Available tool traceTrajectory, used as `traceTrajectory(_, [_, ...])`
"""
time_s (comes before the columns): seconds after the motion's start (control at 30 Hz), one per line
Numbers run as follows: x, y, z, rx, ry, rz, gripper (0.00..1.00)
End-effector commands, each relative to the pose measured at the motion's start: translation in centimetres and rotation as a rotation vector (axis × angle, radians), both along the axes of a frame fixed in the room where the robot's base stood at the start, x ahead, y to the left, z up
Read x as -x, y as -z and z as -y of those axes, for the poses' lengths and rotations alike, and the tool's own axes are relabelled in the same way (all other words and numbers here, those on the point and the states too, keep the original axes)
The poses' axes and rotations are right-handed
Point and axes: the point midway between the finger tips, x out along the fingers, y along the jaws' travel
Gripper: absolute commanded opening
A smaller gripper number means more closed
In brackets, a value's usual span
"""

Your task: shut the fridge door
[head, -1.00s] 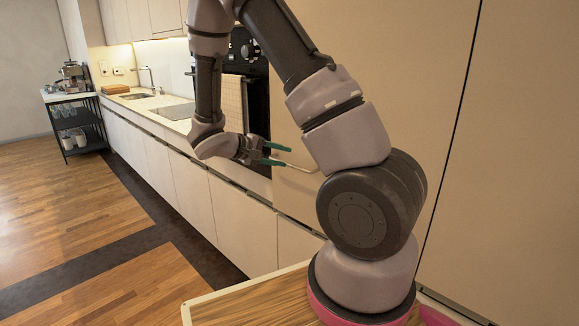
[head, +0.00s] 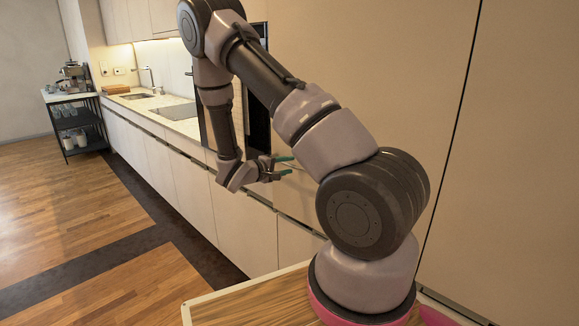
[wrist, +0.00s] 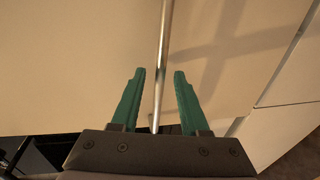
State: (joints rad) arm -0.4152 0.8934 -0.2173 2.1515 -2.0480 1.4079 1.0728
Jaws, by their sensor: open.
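A tall plain beige panel (head: 370,70) stands behind my arm in the head view; I take it as the fridge door. Its face also fills much of the wrist view (wrist: 70,60). A thin silver bar handle (wrist: 163,50) runs along it. My gripper (head: 288,165) has its green fingers parted and faces this panel. In the wrist view my gripper (wrist: 159,73) has one finger on each side of the bar, with gaps showing on both sides. Whether the door stands ajar is hard to tell, as my arm hides part of it.
A dark oven (head: 257,110) stands left of the panel. A counter (head: 185,122) with low white cabinets (head: 190,190) runs back to a black trolley (head: 75,122). The wooden floor (head: 80,215) at left is clear.

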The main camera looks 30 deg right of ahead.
Motion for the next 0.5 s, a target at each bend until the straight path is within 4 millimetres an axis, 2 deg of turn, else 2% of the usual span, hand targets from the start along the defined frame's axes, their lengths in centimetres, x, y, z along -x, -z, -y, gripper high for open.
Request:
traceTrajectory(0.13, [-0.41,0.24,1.06,0.000,0.001,0.000,0.45])
traceTrajectory(0.43, [-0.50,0.29,1.25,0.000,0.000,0.000,0.45])
traceTrajectory(0.47, [-0.50,0.28,1.24,0.000,0.000,0.000,0.37])
traceTrajectory(0.5, [-0.50,0.28,1.24,0.000,0.000,0.000,0.22])
